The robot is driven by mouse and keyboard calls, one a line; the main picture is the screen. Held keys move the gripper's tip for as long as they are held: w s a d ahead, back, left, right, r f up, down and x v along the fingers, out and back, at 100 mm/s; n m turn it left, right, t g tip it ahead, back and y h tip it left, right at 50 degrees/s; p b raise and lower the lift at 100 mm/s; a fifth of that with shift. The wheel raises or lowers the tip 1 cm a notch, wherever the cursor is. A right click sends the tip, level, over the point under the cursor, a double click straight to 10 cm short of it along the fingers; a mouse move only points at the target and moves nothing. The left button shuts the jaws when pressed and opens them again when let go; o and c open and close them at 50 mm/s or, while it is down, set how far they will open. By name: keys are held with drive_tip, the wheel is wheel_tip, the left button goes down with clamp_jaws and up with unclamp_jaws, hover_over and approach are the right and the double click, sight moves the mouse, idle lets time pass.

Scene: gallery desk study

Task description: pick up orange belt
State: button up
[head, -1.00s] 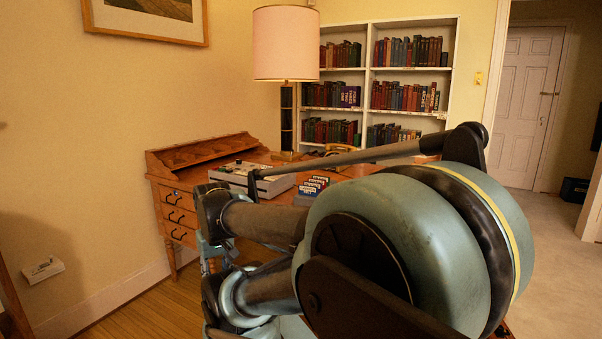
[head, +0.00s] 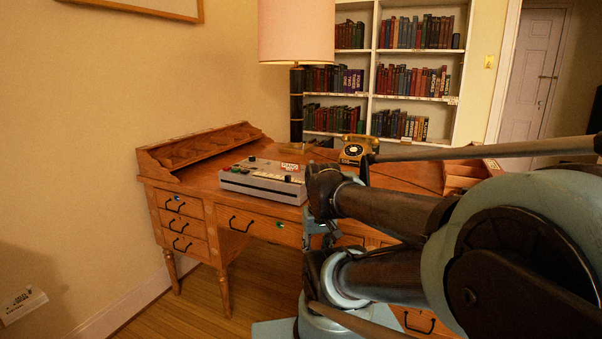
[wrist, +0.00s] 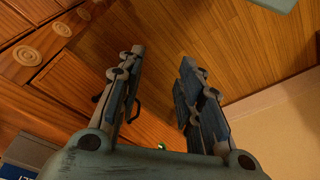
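I see no orange belt in either view. My gripper (wrist: 163,56) is open in the wrist view, with nothing between its two fingers. It points at the wood floor, beside the front of the desk. In the head view my arm covers the right part of the desk, so things there may be hidden.
The wooden desk (head: 200,181) carries a grey machine (head: 263,180), a lamp (head: 296,100), a telephone (head: 356,150) and an open wooden box (head: 465,176). A bookcase (head: 371,60) stands behind. A blue-and-white item (wrist: 22,160) shows at the wrist view's lower left. Floor (head: 195,305) is clear at the left.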

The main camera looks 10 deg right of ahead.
drive_tip(key=shift+a, duration=0.2)
drive_tip(key=w+d+r+n+y, duration=0.2)
drive_tip(key=w+r+n, duration=0.5)
drive_tip(key=w+r, duration=1.9)
drive_tip(key=w+d+r+n, duration=0.2)
drive_tip(key=w+r+n, duration=0.1)
drive_tip(key=w, duration=1.1)
drive_tip(key=shift+y, duration=0.4)
drive_tip(key=x, duration=1.1)
drive_tip(key=shift+f, duration=0.25)
drive_tip(key=shift+x, duration=2.6)
drive_tip(key=shift+w, duration=0.1)
